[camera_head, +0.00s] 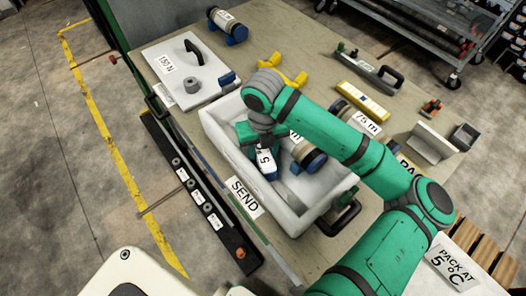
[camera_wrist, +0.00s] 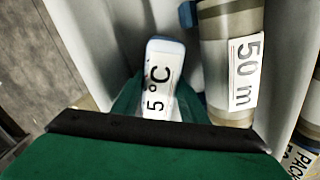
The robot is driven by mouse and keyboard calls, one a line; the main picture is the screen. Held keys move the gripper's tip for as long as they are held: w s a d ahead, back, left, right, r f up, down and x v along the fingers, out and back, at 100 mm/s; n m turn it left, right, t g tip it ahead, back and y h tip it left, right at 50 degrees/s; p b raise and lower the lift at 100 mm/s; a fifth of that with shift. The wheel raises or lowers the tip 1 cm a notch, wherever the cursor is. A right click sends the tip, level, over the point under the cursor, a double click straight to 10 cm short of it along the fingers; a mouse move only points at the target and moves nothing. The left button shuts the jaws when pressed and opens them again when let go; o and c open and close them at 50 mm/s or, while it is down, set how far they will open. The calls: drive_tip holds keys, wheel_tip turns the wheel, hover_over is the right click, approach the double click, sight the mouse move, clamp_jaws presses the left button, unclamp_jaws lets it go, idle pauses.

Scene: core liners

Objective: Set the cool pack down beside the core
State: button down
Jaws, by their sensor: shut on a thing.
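In the wrist view the green fingers (camera_wrist: 160,104) lie on both sides of the pack. Whether the pack touches the crate floor cannot be told.
Another core marked 75 m (camera_head: 362,122) lies right of the crate, partly behind my arm. A white lid with a black handle (camera_head: 188,75) lies at the back left. Another core (camera_head: 227,26) sits behind it.

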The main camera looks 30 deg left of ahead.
sight(263, 152)
drive_tip(key=shift+f, duration=0.1)
drive_tip(key=c, duration=1)
unclamp_jaws()
drive_tip(key=shift+f, duration=0.1)
wheel_tip(263, 152, up, 11)
drive_tip(key=shift+f, duration=0.1)
